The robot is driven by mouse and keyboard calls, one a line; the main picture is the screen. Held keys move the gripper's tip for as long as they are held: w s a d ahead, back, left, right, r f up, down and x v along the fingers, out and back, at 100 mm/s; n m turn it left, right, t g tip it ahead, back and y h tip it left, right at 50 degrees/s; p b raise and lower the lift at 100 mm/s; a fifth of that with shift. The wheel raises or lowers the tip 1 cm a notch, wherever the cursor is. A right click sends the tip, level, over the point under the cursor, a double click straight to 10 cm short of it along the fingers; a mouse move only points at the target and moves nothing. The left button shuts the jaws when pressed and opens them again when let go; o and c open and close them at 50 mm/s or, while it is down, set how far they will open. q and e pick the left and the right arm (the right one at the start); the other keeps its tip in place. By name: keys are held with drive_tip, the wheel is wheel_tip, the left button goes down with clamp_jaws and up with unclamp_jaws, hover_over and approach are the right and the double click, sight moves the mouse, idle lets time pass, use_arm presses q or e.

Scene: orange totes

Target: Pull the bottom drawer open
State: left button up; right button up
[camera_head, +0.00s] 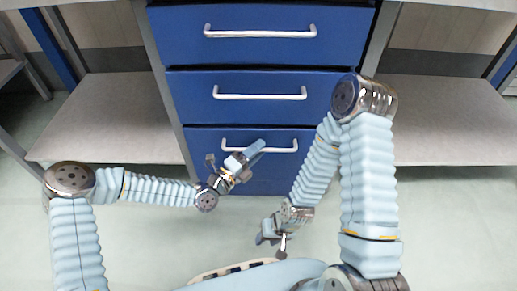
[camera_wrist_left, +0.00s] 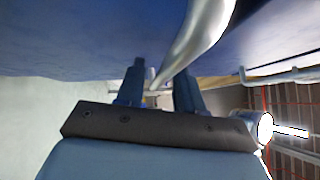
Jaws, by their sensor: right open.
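The blue bottom drawer (camera_head: 290,175) looks closed, its front in line with the drawers above. Its silver bar handle (camera_head: 284,150) runs across the upper part of the front. My left gripper (camera_head: 251,155) is at the left-middle of this handle and hides part of it. In the left wrist view, the two dark fingers (camera_wrist_left: 160,75) stand apart, with the handle (camera_wrist_left: 203,28) curving close by them. I cannot tell whether they touch the bar. My right gripper (camera_head: 273,238) is open and empty, low in front of the drawers, apart from the handle.
The middle drawer (camera_head: 260,110) and top drawer (camera_head: 260,55) are above, both with silver handles. Grey shelves stand on the left (camera_head: 110,115) and right (camera_head: 450,120). The pale floor (camera_head: 160,235) in front of the bottom drawer is clear apart from my arms and base.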

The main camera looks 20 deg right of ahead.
use_arm(q)
drive_tip(key=shift+w+d, duration=0.2)
drive_tip(key=shift+d, duration=0.2)
drive_tip(key=shift+c, duration=0.3)
clamp_jaws()
